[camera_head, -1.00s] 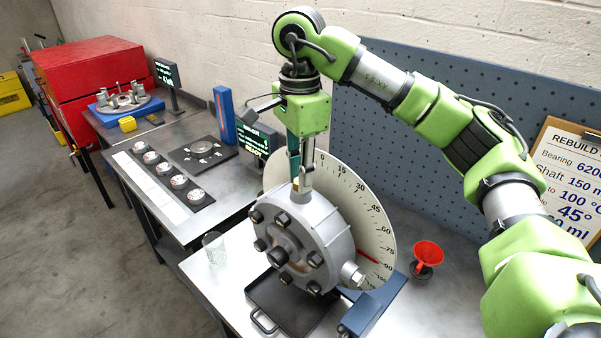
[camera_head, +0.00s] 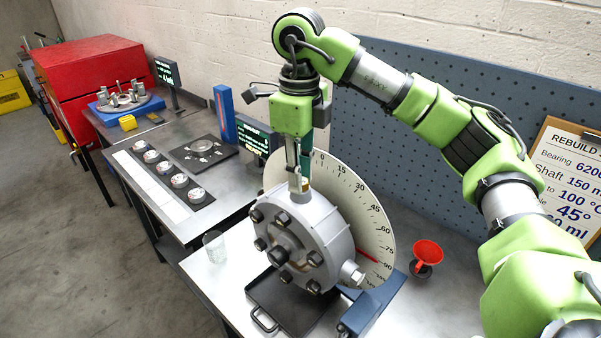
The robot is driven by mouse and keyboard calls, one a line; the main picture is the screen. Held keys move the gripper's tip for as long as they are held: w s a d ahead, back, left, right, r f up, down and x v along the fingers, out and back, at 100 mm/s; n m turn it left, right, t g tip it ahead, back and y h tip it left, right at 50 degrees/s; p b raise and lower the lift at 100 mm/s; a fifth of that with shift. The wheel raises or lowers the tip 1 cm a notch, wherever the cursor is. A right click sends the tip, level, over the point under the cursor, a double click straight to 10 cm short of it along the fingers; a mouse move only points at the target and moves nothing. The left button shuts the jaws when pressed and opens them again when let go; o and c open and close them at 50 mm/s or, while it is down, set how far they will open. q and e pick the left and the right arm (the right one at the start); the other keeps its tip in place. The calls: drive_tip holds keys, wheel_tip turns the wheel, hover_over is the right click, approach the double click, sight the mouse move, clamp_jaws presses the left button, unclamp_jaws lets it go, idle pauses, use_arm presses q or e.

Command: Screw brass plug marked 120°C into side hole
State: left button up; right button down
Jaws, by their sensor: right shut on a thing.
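The grey round housing (camera_head: 318,232) with several dark bolts stands upright in front of a white degree dial (camera_head: 376,228). My right gripper (camera_head: 299,183) points straight down at the port on top of the housing. It is shut on the brass plug (camera_head: 306,184), of which only a sliver shows beside the fingers. The plug sits at the mouth of the port; its depth and its marking cannot be made out. A silver hex fitting (camera_head: 352,274) sticks out of the housing's lower right side. My left gripper is out of view.
A black drip tray (camera_head: 290,312) lies under the housing, with a blue block (camera_head: 375,305) at its right. A clear glass (camera_head: 214,246) stands to the left, a red funnel (camera_head: 428,252) to the right. A pegboard (camera_head: 400,75) backs the bench.

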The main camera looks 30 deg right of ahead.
drive_tip(key=shift+f, duration=0.1)
drive_tip(key=m, duration=0.3)
drive_tip(key=shift+m, duration=0.3)
drive_tip(key=m, duration=0.8)
drive_tip(key=shift+f+m, duration=0.1)
drive_tip(key=shift+m, duration=0.3)
drive_tip(key=m, duration=0.3)
drive_tip(key=shift+m+p, duration=0.3)
drive_tip(key=c, duration=1.7)
unclamp_jaws()
drive_tip(key=shift+m, duration=0.3)
drive_tip(key=shift+c, duration=1)
